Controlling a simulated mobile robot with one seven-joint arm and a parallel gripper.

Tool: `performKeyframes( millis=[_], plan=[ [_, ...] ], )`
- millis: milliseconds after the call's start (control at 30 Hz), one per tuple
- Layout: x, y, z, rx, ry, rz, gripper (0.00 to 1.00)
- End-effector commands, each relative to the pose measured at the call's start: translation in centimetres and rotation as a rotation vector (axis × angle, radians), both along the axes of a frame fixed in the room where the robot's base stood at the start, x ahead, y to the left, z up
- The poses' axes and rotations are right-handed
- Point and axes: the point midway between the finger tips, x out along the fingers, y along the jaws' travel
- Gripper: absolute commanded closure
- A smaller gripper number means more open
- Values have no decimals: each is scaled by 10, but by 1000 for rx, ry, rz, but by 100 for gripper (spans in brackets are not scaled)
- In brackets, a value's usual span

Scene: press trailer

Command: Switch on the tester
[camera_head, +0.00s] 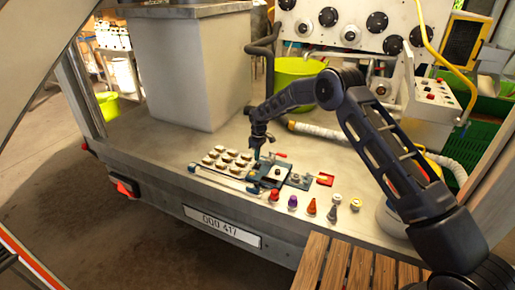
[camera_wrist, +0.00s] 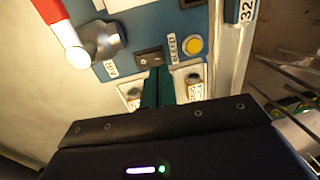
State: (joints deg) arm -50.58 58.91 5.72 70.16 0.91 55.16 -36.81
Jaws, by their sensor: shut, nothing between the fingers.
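The tester is probably the small blue panel (camera_head: 266,174) on the trailer deck. In the wrist view the blue panel (camera_wrist: 175,17) carries a dark rocker-like switch (camera_wrist: 149,58), a round yellow button (camera_wrist: 193,45) and a dark grey knob or valve (camera_wrist: 103,40) with a red and white handle. Small white labels sit beside these parts. My gripper (camera_head: 257,155) is shut and empty, pointing down over the panel. In the wrist view its green fingertips (camera_wrist: 157,72) lie just below the switch; I cannot tell whether they touch it. The fingers hide part of the panel's lower middle.
Rows of small pale parts (camera_head: 224,158) stand left of the panel. Several coloured caps and cones, including a red one (camera_head: 274,195), line the front edge. A large grey box (camera_head: 190,70) stands behind at the left. A control box (camera_head: 432,97) stands at the right.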

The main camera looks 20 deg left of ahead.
Motion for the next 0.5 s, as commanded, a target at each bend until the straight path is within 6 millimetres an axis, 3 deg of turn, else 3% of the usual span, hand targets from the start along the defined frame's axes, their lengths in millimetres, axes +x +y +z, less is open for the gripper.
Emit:
performKeyframes(
  millis=[200, 500],
  plan=[
    [-4, 0, -28, -1, 0, 1, 100],
    [-5, 0, -39, 0, 0, 0, 100]
  ],
)
